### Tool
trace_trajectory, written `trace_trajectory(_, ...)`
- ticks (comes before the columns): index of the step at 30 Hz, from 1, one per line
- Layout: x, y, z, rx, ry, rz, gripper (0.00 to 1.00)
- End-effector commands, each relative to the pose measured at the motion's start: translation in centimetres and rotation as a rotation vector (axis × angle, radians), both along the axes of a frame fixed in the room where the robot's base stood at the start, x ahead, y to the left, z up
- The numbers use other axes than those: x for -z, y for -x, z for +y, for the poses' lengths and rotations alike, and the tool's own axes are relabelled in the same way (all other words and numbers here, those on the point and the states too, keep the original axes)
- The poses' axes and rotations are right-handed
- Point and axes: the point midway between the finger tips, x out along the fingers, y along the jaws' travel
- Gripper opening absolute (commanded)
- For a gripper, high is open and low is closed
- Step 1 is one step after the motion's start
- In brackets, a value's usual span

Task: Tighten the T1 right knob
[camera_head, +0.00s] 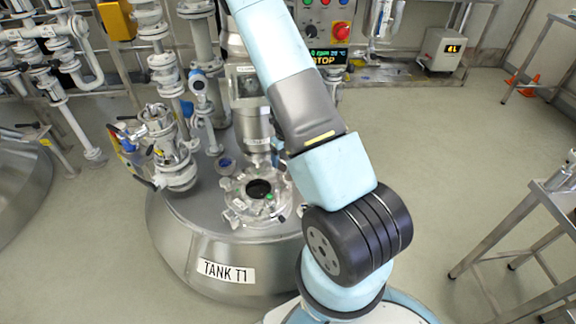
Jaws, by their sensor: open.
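Tank T1 (226,271) is a round steel vessel labelled "TANK T1", left of centre in the head view. On its top is a round metal fitting (238,203) with a dark round centre (259,189) and small clamp-like parts around its rim. Small green spots show on the fitting. I cannot tell for sure which part is the right knob; my arm passes close to the fitting's right side and covers part of the tank top there. My arm rises from the bottom and leaves the picture at the top. My gripper is not in view.
A grey vertical cylinder (254,127) stands just behind the fitting. Pipes and valves (171,150) crowd the tank's left side. A control panel (328,28) with a red button is behind. A steel stand (535,205) is at the right; open floor (440,150) lies between.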

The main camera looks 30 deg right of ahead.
Motion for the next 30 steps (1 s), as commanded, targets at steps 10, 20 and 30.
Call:
trace_trajectory(10, 4.0, 1.2, -1.9, 0.149, 0.047, 0.043, 0.74)
trace_trajectory(20, 6.3, 1.2, -1.9, 0.068, 0.049, 0.039, 0.74)
trace_trajectory(30, 6.3, 1.2, -1.9, -0.244, 0.054, 0.032, 0.74)
